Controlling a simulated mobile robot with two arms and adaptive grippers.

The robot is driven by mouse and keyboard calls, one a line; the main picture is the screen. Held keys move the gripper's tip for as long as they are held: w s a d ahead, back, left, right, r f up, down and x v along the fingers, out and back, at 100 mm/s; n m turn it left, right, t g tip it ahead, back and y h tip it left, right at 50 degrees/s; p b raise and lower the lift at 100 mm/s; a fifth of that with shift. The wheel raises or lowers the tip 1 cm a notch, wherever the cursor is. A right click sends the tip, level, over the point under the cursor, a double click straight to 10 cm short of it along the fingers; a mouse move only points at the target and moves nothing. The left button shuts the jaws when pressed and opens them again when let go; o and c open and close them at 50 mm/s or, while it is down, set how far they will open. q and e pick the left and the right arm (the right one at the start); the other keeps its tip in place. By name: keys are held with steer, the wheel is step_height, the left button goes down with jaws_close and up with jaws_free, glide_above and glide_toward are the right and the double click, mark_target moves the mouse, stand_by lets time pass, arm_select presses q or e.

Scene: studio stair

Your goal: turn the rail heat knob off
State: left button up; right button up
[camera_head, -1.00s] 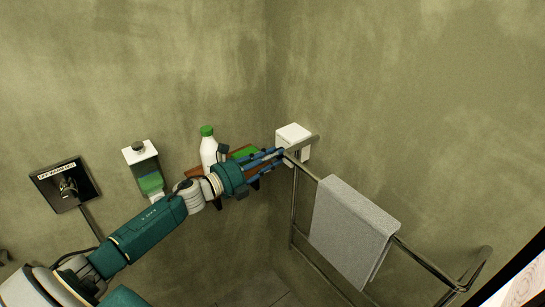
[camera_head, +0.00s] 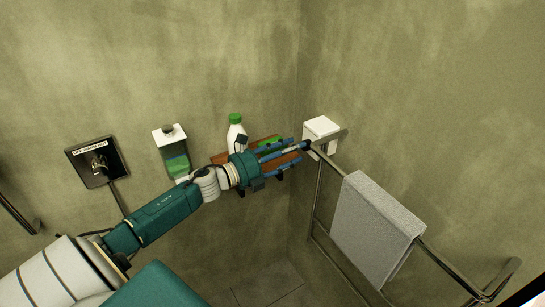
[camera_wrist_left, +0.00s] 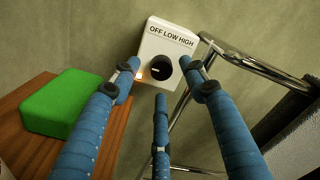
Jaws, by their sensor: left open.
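The rail heat control is a white box (camera_head: 321,134) on the wall at the top corner of the towel rail. In the left wrist view the box (camera_wrist_left: 168,43) is labelled OFF LOW HIGH, with a dark round knob (camera_wrist_left: 160,68) below the label and a lit orange light (camera_wrist_left: 143,74) to the knob's left. A pale mark shows on the knob; its exact setting is hard to tell. My left gripper (camera_head: 300,150) is open just in front of the box. In the wrist view its blue fingers (camera_wrist_left: 160,78) spread around the knob, with no clear contact.
The chrome towel rail (camera_head: 316,190) stands right of the gripper, with a grey towel (camera_head: 375,225) over it. A wooden shelf (camera_head: 220,158) holds a white bottle (camera_head: 235,133) and a green block (camera_wrist_left: 62,104) close beside the fingers. A dispenser (camera_head: 172,150) hangs further left.

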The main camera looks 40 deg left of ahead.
arm_select(q)
steer(key=v, duration=0.9)
steer(key=shift+s+a, duration=0.2)
steer(key=shift+s, duration=0.1)
steer(key=w+d+m+b, duration=0.3)
steer(key=w+d+m, duration=0.2)
steer(key=w+m, duration=0.6)
steer(key=shift+m, duration=0.9)
steer(key=shift+f, duration=0.1)
steer(key=shift+c, duration=0.5)
